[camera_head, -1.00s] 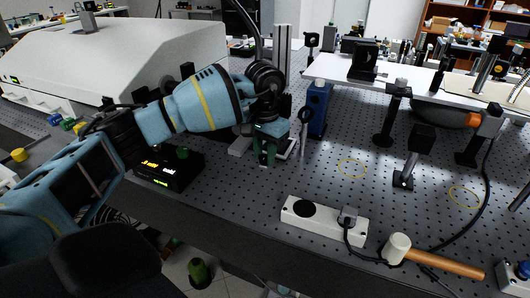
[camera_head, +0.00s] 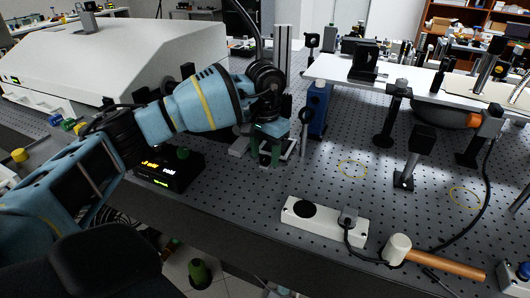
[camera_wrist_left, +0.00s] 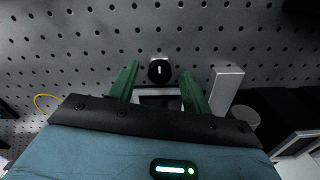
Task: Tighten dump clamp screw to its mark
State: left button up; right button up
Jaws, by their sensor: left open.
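A round black knob (camera_wrist_left: 160,70) with a short white line across its face, apparently the clamp screw, shows in the left wrist view. The line runs nearly straight up and down in that view. My left gripper (camera_wrist_left: 159,80) is open, with one green finger on each side of the knob and visible gaps to it. A pale metal block sits just below the knob, partly hidden by my gripper. In the head view my left gripper (camera_head: 265,160) points down close to the perforated table, and its own fingers and wrist hide the knob there.
A light metal block (camera_wrist_left: 226,88) stands just right of the right finger. A blue post (camera_head: 318,110) and a thin rod stand right of my gripper. A black box with lit digits (camera_head: 168,172) lies left. A white power strip (camera_head: 325,222) and a mallet (camera_head: 440,262) lie in front.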

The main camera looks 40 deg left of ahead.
aim_at(265, 158)
pick_arm(q)
notch_tip(265, 158, up, 8)
jog(key=shift+f, duration=0.15)
dwell(0.6)
